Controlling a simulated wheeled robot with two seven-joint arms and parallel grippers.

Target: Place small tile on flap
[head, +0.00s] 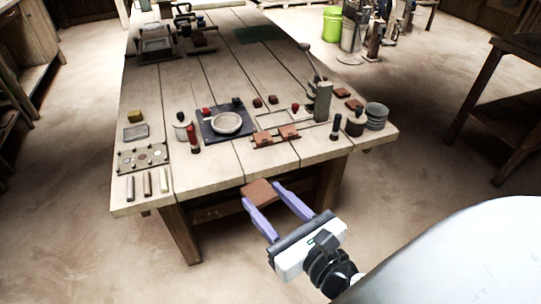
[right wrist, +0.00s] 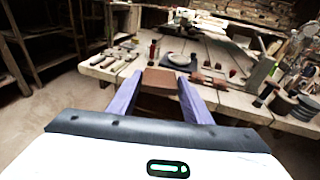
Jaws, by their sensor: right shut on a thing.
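My right gripper (head: 262,195) is shut on a small reddish-brown tile (head: 259,189), held between the tips of its two purple fingers just off the table's front edge. In the right wrist view the tile (right wrist: 159,79) sits level between the fingertips. On the table, a thin frame (head: 268,121) with brown tile pieces (head: 289,131) at its front lies beside an upright grey-green block (head: 323,101) with a lever. I cannot tell which part is the flap. My left gripper is not in view.
The wooden table (head: 220,178) also bears a round plate (head: 227,123) on a dark slab, a red bottle (head: 194,139), a dark upright tool (head: 336,127), stacked grey discs (head: 376,116) and a holed board (head: 142,158). The table's front middle is clear.

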